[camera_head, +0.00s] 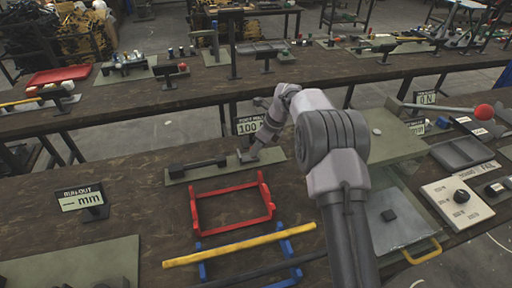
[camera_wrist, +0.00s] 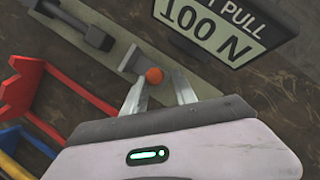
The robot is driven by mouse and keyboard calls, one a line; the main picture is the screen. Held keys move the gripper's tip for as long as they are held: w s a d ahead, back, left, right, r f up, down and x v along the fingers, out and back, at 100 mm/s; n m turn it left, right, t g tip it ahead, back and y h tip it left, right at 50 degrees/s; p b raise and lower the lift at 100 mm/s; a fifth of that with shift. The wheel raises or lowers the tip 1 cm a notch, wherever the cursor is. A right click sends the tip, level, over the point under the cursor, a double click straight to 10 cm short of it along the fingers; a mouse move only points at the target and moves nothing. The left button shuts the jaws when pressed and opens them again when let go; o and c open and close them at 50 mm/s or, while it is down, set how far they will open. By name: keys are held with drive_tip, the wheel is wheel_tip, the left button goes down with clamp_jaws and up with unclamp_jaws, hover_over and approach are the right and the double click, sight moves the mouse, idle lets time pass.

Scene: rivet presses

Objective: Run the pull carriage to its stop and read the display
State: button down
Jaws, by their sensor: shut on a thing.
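The display (camera_head: 248,125) stands behind the green plate (camera_head: 211,174) and reads 100 N; in the wrist view the display (camera_wrist: 212,27) shows upside down, with "PULL" in its heading. On the plate lies a dark bar (camera_head: 197,166) with a block at each end, also in the wrist view (camera_wrist: 80,25). Right of it is a small grey block (camera_wrist: 132,62), probably the pull carriage. My gripper (camera_head: 247,156) is low over the plate's right part. In the wrist view my gripper (camera_wrist: 160,80) is shut on an orange ball knob (camera_wrist: 154,75) between its fingertips.
A red frame (camera_head: 232,208), a yellow bar (camera_head: 240,245) and blue brackets lie in front of the plate. A "mm" display (camera_head: 83,197) stands at left.

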drive_tip(key=shift+w+d+r, duration=0.2)
drive_tip(key=shift+w+d, duration=0.1)
drive_tip(key=shift+d, duration=0.2)
drive_tip(key=c, duration=1.2)
unclamp_jaws()
drive_tip(key=shift+d, duration=0.15)
drive_tip(key=shift+c, duration=0.2)
drive_tip(key=shift+w+d+f, duration=0.1)
drive_tip(key=shift+w+d, duration=0.05)
drive_tip(key=shift+d, duration=0.1)
drive_tip(key=shift+a, duration=0.1)
drive_tip(key=p+v, duration=1.2)
drive_tip(key=v, duration=0.8)
drive_tip(key=shift+s, duration=0.35)
drive_tip(key=shift+f+p, duration=0.1)
drive_tip(key=shift+p, duration=0.25)
